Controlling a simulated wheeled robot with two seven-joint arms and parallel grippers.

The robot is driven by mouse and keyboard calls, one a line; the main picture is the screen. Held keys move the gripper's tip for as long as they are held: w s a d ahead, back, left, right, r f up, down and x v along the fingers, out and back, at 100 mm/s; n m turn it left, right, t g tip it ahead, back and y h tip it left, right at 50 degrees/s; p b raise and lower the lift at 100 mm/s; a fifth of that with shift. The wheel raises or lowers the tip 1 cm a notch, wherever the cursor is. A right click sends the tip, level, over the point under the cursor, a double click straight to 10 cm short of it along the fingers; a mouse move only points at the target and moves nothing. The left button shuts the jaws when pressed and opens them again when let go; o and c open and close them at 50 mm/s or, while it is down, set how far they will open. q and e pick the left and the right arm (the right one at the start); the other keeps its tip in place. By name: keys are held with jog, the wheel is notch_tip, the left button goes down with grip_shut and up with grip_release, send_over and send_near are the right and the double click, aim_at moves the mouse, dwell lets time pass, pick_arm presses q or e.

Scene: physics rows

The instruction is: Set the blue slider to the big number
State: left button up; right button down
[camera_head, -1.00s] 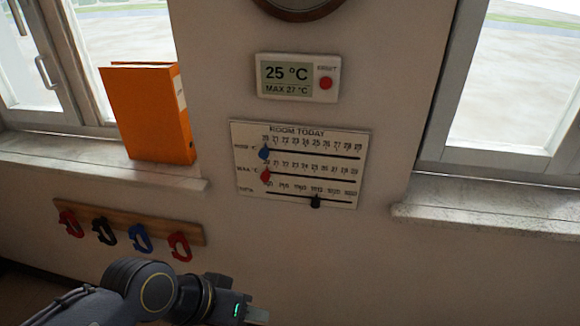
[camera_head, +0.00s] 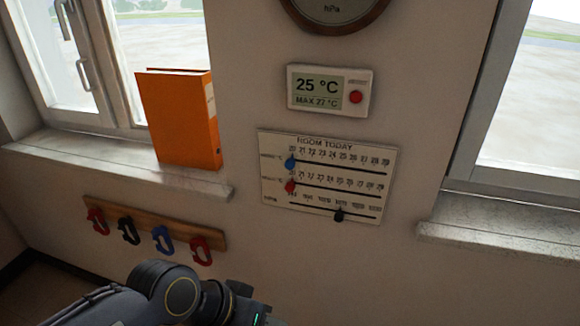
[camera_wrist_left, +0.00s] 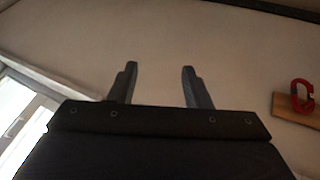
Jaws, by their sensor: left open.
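The blue slider (camera_head: 290,162) sits at the left end of the top scale on the white "ROOM TODAY" board (camera_head: 330,212), near 20. The display (camera_head: 318,88) above reads 25 °C in big digits and MAX 27 °C in small ones. A red slider (camera_head: 290,187) is at the left end of the middle scale. A black slider (camera_head: 339,215) is on the bottom scale, right of its middle. My left arm is low in the head view, with its fingertips cut off or unclear. In the left wrist view my left gripper (camera_wrist_left: 160,85) is open and empty, facing bare wall.
A red button (camera_head: 356,97) is on the display. An orange binder (camera_head: 178,120) stands on the left window sill (camera_head: 110,172). A wooden rail (camera_head: 150,222) with red, black and blue hooks is below it. A round hPa gauge (camera_head: 335,10) hangs above. The wall below the board is clear.

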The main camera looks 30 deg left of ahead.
pick_arm(q)
jog(key=shift+w, duration=0.1)
jog(key=m+t+y+p, duration=0.3)
jog(key=m+t+y, duration=0.5)
jog(key=t, duration=0.4)
send_near(290, 166)
jog(key=x, duration=0.2)
jog(key=shift+n+y, duration=0.3)
jog(key=shift+y, duration=0.1)
jog(key=p+x, duration=0.1)
jog(key=x, duration=0.6)
jog(key=shift+w+f, duration=0.1)
jog(key=shift+w, duration=0.05)
jog(key=shift+d, duration=0.1)
grip_shut()
